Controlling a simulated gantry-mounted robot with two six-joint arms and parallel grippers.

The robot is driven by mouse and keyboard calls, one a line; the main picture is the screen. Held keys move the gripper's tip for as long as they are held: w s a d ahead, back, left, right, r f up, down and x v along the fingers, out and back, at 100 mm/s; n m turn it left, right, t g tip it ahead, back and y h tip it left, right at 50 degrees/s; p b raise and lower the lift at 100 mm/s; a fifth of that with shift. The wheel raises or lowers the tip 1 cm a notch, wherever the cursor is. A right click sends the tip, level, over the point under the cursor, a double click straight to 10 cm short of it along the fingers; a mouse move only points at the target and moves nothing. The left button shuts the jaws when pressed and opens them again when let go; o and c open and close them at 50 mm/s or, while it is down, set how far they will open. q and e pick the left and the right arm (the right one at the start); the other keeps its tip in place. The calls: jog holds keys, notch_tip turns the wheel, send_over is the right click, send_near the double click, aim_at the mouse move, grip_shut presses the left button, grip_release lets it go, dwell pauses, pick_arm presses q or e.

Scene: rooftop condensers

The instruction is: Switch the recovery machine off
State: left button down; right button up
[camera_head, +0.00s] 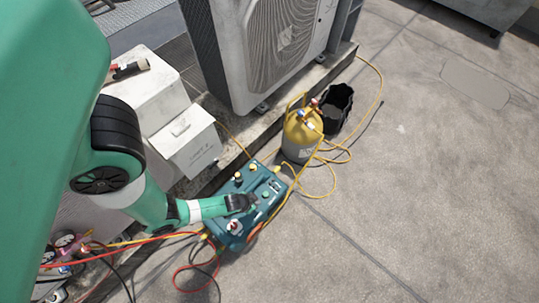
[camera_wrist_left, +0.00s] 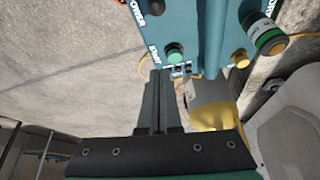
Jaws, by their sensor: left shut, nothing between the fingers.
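The recovery machine (camera_head: 233,224) is a teal box on the ground, with knobs, gauges and hose fittings on its top. In the left wrist view its panel (camera_wrist_left: 205,15) fills the top, with upside-down lettering. A round green button (camera_wrist_left: 175,53) shows there, with a small dark switch (camera_wrist_left: 181,70) close to it. My left gripper (camera_head: 248,201) is shut and empty over the machine's top. In the wrist view its fingers (camera_wrist_left: 157,78) point at the panel, just left of the switch; I cannot tell whether they touch it. My right gripper is out of view.
A yellow cylinder (camera_head: 302,143) and a black bucket (camera_head: 335,108) stand behind the machine. Yellow and red hoses run around it. A condenser (camera_head: 235,50) and white boxes (camera_head: 187,144) stand on the ledge. The ground on the right is clear.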

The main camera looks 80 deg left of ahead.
pick_arm(q)
jog(key=s+d+r+p, duration=0.1)
jog(key=s+d+r, duration=0.3)
jog(key=s, duration=0.1)
jog(key=shift+s+r, duration=0.25)
jog(key=shift+s, duration=0.05)
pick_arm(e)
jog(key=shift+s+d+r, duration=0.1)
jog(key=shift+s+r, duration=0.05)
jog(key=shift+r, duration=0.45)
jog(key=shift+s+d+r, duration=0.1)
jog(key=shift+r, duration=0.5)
pick_arm(q)
jog(key=shift+d, duration=0.1)
